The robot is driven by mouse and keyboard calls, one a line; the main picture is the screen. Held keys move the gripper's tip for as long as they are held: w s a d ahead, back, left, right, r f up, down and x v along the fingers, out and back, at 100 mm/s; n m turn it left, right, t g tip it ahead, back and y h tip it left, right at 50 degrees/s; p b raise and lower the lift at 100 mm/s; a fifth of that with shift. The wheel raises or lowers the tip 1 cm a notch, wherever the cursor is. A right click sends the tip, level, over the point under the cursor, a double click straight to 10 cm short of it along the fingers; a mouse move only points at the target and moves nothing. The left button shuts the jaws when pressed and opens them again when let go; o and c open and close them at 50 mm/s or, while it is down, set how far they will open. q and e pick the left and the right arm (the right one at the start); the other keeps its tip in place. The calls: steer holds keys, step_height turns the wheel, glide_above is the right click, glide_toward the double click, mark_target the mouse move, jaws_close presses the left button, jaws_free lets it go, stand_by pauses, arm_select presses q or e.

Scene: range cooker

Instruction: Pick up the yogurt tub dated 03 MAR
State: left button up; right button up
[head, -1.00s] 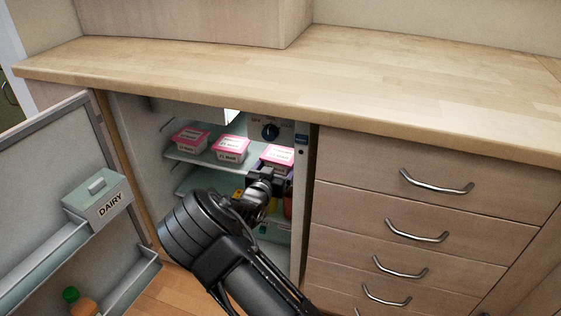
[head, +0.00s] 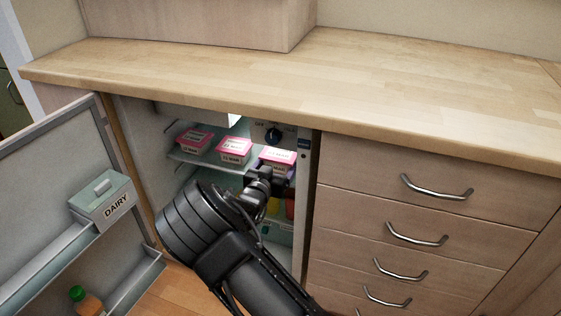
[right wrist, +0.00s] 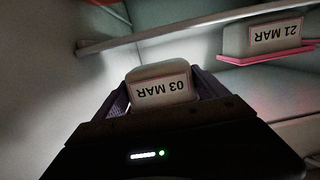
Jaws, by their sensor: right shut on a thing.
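The yogurt tub dated 03 MAR (right wrist: 160,84) is white with a dark-printed date label, upside down in the right wrist view. In the head view it is the rightmost pink-lidded tub (head: 278,157) on the upper fridge shelf. My right gripper (head: 265,172) reaches in from the front, its fingers on both sides of the tub and shut on it; it also shows in the right wrist view (right wrist: 163,92). I cannot tell whether the tub still touches the shelf. A second tub dated 21 MAR (right wrist: 262,38) stands beside it. My left gripper is not in view.
Another pink-lidded tub (head: 193,140) stands at the shelf's left. The open fridge door (head: 60,150) carries a DAIRY box (head: 100,200) and a green-capped bottle (head: 85,300). The counter (head: 400,85) hangs above; drawers (head: 400,190) are to the right.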

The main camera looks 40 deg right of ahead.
steer(key=f+p+v, duration=0.2)
steer(key=v, duration=1.3)
steer(key=shift+s+a, duration=0.15)
steer(key=shift+a, duration=0.1)
